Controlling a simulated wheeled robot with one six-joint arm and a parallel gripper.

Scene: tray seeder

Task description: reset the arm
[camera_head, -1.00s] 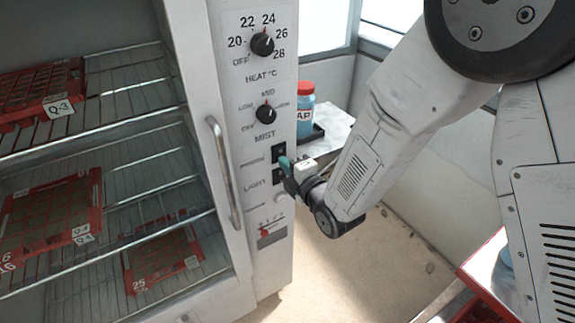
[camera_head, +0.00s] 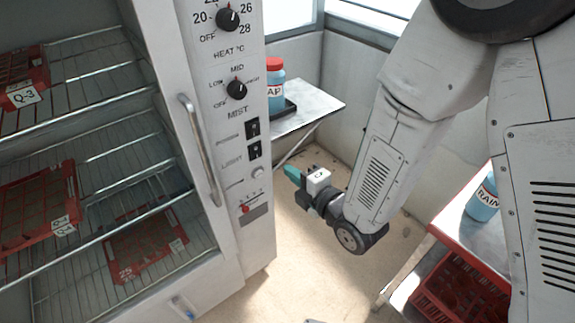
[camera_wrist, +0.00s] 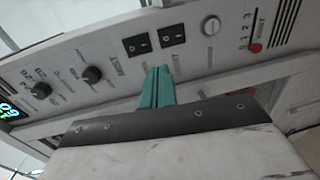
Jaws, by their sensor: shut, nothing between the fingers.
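My gripper (camera_head: 293,174) is shut and empty, its teal fingers pressed together. In the head view it hangs in the air to the right of the cabinet's control panel (camera_head: 228,110), apart from it. In the wrist view the teal fingertips (camera_wrist: 160,72) point toward the panel, with two black rocker switches (camera_wrist: 155,41) and a round pale button beyond them. My arm reaches down from the upper right, bent at the wrist.
The open cabinet on the left holds red trays (camera_head: 38,210) on wire shelves, with a metal door handle (camera_head: 200,150). A side table (camera_head: 318,104) bears a red-capped bottle (camera_head: 275,88). At right, a blue bottle (camera_head: 484,200) stands above a red crate (camera_head: 462,292). Floor between is clear.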

